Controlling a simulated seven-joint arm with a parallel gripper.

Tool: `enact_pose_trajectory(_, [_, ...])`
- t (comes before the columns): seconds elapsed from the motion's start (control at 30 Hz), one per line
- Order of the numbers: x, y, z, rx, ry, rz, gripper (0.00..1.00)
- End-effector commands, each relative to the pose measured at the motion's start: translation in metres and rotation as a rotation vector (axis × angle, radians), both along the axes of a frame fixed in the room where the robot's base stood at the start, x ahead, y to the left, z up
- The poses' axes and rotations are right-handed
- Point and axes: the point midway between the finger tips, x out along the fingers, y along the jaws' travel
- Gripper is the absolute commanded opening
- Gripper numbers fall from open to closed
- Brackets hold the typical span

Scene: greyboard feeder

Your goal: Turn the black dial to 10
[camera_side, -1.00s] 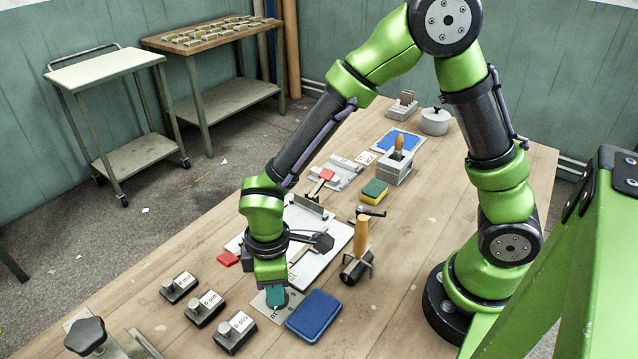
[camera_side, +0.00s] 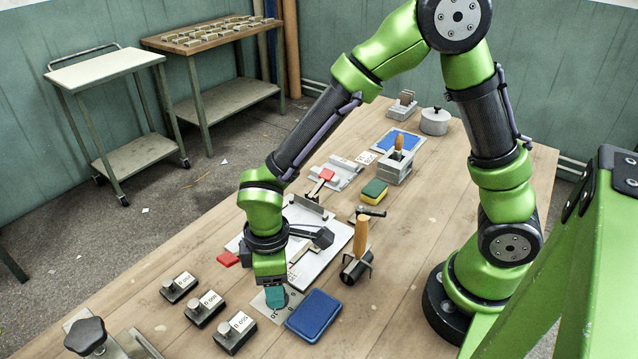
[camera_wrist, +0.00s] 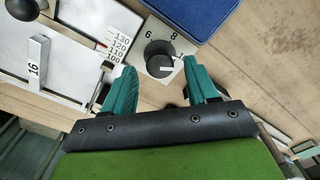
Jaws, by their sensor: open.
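The black dial (camera_wrist: 159,59) sits on a pale plate (camera_wrist: 184,47) with the numbers 6 and 8 and a part-hidden 1 at the right. The dial itself is hidden there by the fingers.
A blue pad (camera_side: 313,315) lies close to the right of the plate. Several labelled weights (camera_side: 234,331) stand to the left. A white board (camera_side: 331,246) with a scale and slider lies behind, and a roller with a wooden handle (camera_side: 361,239) stands behind the pad.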

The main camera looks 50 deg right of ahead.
Motion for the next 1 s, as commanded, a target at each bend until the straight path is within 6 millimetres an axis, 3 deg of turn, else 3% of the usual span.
enact_pose_trajectory(0.4, [0.001,0.000,0.098,0.004,-0.007,-0.002,0.58])
enact_pose_trajectory(0.6, [0.001,0.000,0.137,0.003,-0.004,-0.002,0.58])
enact_pose_trajectory(0.8, [0.000,0.000,0.155,0.002,-0.002,-0.001,0.58])
enact_pose_trajectory(1.0, [0.000,0.000,0.158,0.001,-0.001,-0.001,0.58])
